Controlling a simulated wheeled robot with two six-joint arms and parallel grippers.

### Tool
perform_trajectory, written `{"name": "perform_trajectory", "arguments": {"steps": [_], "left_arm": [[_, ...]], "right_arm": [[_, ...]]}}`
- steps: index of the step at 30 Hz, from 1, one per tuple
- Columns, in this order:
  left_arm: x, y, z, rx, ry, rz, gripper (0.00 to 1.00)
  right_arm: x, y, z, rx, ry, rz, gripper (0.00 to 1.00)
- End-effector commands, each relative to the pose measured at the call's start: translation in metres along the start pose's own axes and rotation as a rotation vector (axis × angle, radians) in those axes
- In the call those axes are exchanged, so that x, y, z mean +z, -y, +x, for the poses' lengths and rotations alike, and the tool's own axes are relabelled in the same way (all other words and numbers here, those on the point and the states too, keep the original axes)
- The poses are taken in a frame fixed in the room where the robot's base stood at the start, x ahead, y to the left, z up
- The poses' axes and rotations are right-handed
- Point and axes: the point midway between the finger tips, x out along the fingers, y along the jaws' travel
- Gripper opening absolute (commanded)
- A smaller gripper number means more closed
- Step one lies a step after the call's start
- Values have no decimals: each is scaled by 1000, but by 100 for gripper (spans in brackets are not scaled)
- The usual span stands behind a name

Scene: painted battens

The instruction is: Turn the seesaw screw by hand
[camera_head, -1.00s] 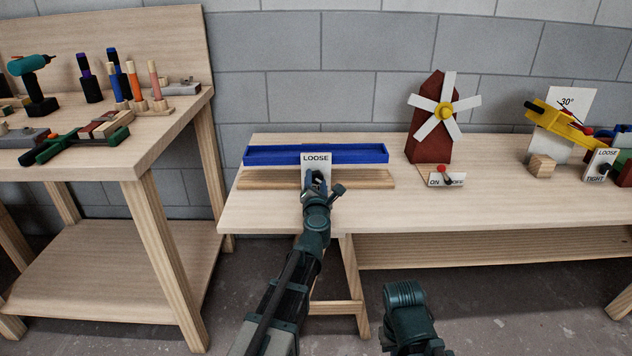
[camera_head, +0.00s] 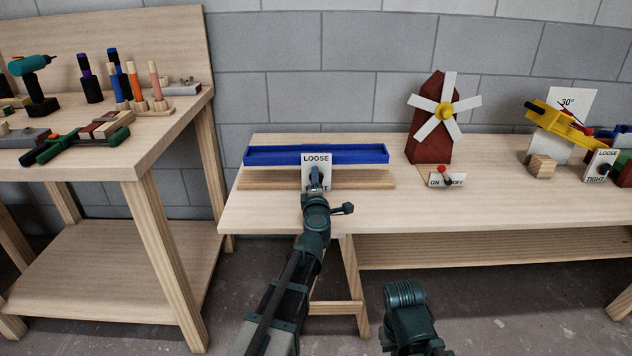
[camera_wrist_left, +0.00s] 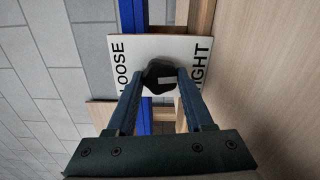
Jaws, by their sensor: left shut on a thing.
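The seesaw is a long blue tray-like beam (camera_head: 350,154) above a light wooden base (camera_head: 365,180) on the right bench. A white plate (camera_head: 324,161) in front of it reads LOOSE at the top and TIGHT at the bottom. The screw's dark faceted knob (camera_wrist_left: 158,78) is at the plate's middle, with a pale mark on its face. My left gripper (camera_head: 316,180) is at the plate. In the left wrist view its two fingers (camera_wrist_left: 160,84) close on opposite sides of the knob. Part of my right arm shows at the bottom; its gripper is not in view.
A red windmill (camera_head: 430,133) and an ON/OFF switch plate (camera_head: 446,179) stand to the right. Farther right are a wooden block (camera_head: 542,165), a yellow device (camera_head: 560,122) and another LOOSE/TIGHT plate (camera_head: 601,165). The left table (camera_head: 150,150) holds tools. The bench front is mostly clear.

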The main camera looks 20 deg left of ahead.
Motion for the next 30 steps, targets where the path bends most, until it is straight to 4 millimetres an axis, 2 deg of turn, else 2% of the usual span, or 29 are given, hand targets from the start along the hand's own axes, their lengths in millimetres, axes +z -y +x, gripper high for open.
{"name": "perform_trajectory", "arguments": {"steps": [9, 22, 23, 27, 30], "left_arm": [[1, 0, -1, 0, 1, 67, 0], [1, 0, -1, 0, 2, 72, 0], [1, 0, -1, 0, 2, 72, 57], [1, 0, -1, 0, 1, 72, 82], [0, 0, 0, 0, 1, 72, 82]], "right_arm": [[0, 0, 0, 0, 0, 0, 0], [0, 0, 0, 0, 0, 0, 0], [0, 0, 0, 0, 0, 0, 0], [0, 0, 0, 0, 0, 0, 0], [0, 0, 0, 0, 0, 0, 0]]}}
